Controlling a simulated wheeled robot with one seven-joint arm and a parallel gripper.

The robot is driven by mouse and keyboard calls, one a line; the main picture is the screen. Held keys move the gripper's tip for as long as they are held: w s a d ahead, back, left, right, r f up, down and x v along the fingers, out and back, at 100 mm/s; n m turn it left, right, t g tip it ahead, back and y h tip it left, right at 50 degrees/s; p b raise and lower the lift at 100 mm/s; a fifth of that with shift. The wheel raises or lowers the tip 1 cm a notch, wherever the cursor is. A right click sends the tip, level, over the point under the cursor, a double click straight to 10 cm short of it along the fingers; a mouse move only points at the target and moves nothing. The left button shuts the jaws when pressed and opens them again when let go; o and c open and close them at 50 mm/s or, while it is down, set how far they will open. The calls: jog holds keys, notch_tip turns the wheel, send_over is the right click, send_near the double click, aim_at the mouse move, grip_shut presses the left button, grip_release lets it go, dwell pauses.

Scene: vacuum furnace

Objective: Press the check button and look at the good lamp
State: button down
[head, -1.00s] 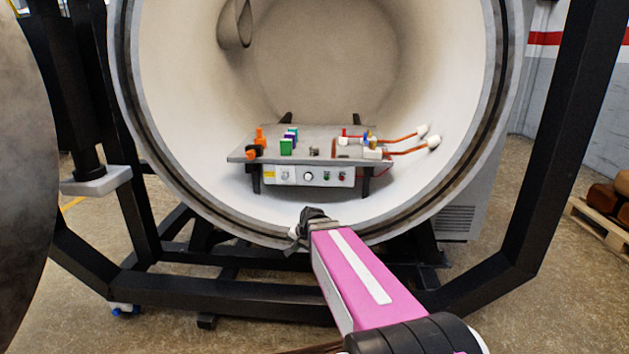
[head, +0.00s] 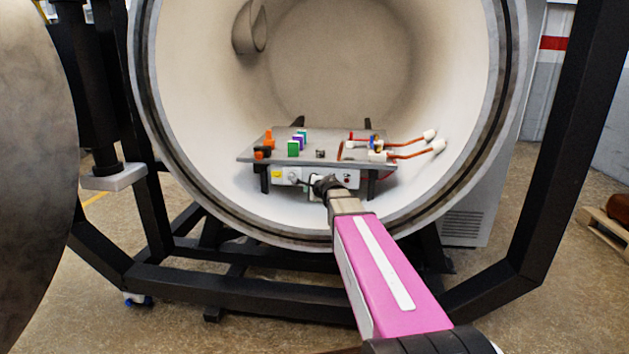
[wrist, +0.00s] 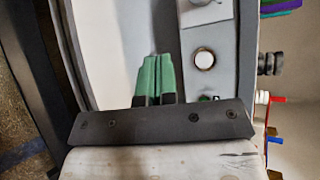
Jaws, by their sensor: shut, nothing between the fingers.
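The control panel (head: 284,182) is the pale front of the unit under the grey table inside the round chamber. My gripper (wrist: 157,58) is shut and empty, its two green fingers together. In the wrist view the fingers are beside the panel face (wrist: 222,70); I see no contact. A round white-faced part in a dark ring (wrist: 204,58) is on the panel, right of the fingertips. A small green part (wrist: 206,98) shows below it, partly hidden by my gripper. In the head view my arm covers the panel's middle. I cannot tell which part is the check button or the good lamp.
The grey table (head: 262,153) carries green and purple blocks (head: 294,148), orange parts (head: 263,152) and copper rods with white ends (head: 410,150). The chamber's thick round rim (head: 150,140) surrounds my forearm's path. Black frame posts (head: 545,150) stand outside at both sides.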

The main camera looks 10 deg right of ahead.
jog(key=w+d, duration=0.2)
jog(key=w, duration=0.6)
jog(key=shift+w+d, duration=0.15)
jog(key=shift+d, duration=0.15)
jog(key=shift+w, duration=0.1)
dwell(2.0)
jog(key=shift+w+d, duration=0.15)
jog(key=shift+w, duration=0.15)
jog(key=shift+w+d, duration=0.1)
jog(key=shift+w, duration=0.25)
dwell(0.6)
jog(key=shift+s, duration=0.1)
dwell(0.4)
jog(key=shift+s+a, duration=0.2)
jog(key=shift+s, duration=0.45)
